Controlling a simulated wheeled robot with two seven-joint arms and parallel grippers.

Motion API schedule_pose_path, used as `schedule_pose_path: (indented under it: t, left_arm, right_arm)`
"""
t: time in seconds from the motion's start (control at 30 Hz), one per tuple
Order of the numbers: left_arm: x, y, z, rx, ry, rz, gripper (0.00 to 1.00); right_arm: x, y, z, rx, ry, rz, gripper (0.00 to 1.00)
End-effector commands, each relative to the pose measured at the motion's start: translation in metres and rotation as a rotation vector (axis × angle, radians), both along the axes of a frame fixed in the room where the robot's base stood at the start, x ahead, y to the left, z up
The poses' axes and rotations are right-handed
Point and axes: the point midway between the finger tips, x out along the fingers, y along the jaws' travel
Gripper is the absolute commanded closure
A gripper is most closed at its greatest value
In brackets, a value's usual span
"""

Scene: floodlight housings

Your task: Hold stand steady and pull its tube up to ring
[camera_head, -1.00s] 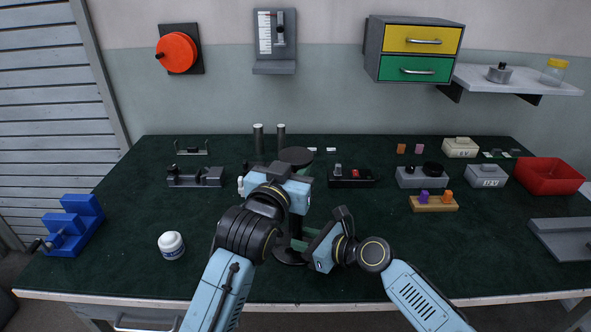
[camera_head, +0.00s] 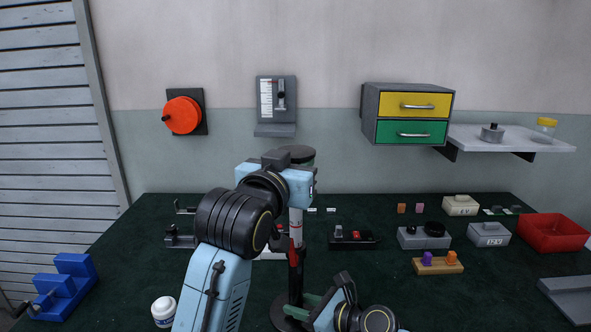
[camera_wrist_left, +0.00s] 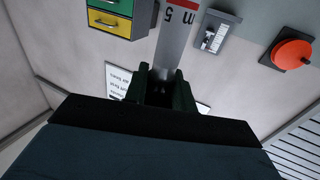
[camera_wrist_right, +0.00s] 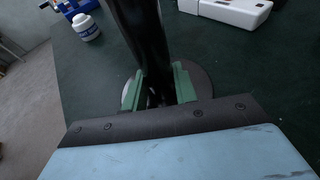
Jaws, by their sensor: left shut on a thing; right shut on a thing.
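The stand has a round dark base (camera_head: 283,315), a black outer tube (camera_head: 296,285) and a pale inner tube (camera_head: 296,222) with a dark disc (camera_head: 298,151) on top. Red shows on the tube just above the black part (camera_head: 295,255). My left gripper (camera_head: 302,184) is shut on the tube's upper part, just below the disc. In the left wrist view its fingers (camera_wrist_left: 163,88) clasp the grey tube (camera_wrist_left: 176,45), which bears a red mark. My right gripper (camera_head: 301,308) is shut on the black outer tube (camera_wrist_right: 143,35) low above the base; the stand looks upright.
A blue stepped block (camera_head: 68,285) and white jar (camera_head: 164,310) are at left. Small fixtures (camera_head: 352,240), grey boxes (camera_head: 424,238) and a red bin (camera_head: 553,232) stand on the green bench at right. A drawer cabinet (camera_head: 370,115) and shelf (camera_head: 510,140) hang behind.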

Motion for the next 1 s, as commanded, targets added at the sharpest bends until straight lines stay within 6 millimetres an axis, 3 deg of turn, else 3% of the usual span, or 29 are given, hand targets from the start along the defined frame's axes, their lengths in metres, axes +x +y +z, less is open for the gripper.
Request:
schedule_pose_path:
  t: [0.1,0.13,0.3,0.67,1.0]
  left_arm:
    - [0.000,0.000,0.001,-0.001,-0.004,0.000,1.00]
    - [0.000,0.000,0.001,-0.001,-0.004,0.000,0.72]
    - [0.000,0.000,0.001,-0.001,-0.003,0.000,0.52]
    - [-0.004,0.002,0.000,0.000,-0.001,0.000,0.52]
    - [-0.056,0.021,0.000,-0.002,-0.003,-0.001,0.52]
  right_arm:
    - [-0.001,0.000,-0.001,0.000,0.003,0.001,0.97]
    - [-0.001,0.000,-0.001,0.001,0.003,0.001,0.97]
    - [-0.001,0.000,-0.001,0.000,0.003,0.001,0.97]
    - [-0.001,0.001,-0.001,0.000,0.003,0.002,0.97]
    - [-0.001,0.001,-0.001,0.000,0.003,0.002,0.97]
